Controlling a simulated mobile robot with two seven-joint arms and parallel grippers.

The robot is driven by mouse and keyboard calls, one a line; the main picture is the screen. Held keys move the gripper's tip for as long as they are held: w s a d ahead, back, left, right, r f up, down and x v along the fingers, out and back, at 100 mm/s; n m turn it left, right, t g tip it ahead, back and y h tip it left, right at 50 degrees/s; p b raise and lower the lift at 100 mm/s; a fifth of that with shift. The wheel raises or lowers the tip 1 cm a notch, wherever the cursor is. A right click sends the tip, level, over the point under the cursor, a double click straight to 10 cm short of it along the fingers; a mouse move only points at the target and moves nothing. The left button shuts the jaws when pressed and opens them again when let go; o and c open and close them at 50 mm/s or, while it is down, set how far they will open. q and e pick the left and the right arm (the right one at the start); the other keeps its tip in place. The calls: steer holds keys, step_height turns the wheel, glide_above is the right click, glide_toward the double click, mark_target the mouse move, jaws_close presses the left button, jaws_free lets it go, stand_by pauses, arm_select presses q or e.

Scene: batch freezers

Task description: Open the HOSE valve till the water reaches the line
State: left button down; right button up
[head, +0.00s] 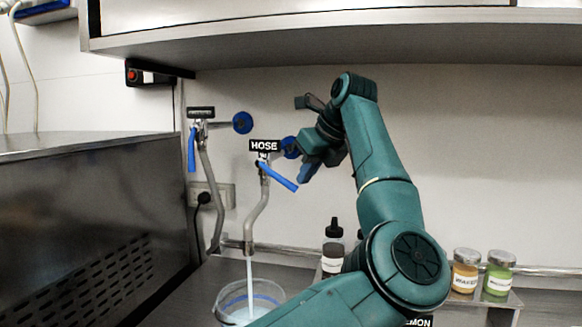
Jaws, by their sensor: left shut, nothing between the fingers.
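The HOSE valve sits on the back wall below its black HOSE label (264,146). Its blue lever (279,177) slants down to the right. A grey hose (257,213) hangs from it, and a stream of water (249,270) runs from its end into a clear bucket (226,299). A blue line (262,297) shows on the bucket; whitish water is inside, and its level against the line is hard to tell. My left gripper (308,167) is shut and empty, just right of the lever and apparently apart from it. My right gripper is not in view.
A second valve with a hanging blue lever (192,150) is to the left. A steel machine (80,220) fills the left side. A dark-capped bottle (333,248) and jars (465,271) stand on the right. A shelf (350,40) overhangs above.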

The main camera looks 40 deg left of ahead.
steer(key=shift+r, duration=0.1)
arm_select(q)
steer(key=v, duration=1.3)
steer(key=shift+p, duration=0.45)
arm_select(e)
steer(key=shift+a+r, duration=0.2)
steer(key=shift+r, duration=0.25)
arm_select(q)
steer(key=shift+r, duration=0.1)
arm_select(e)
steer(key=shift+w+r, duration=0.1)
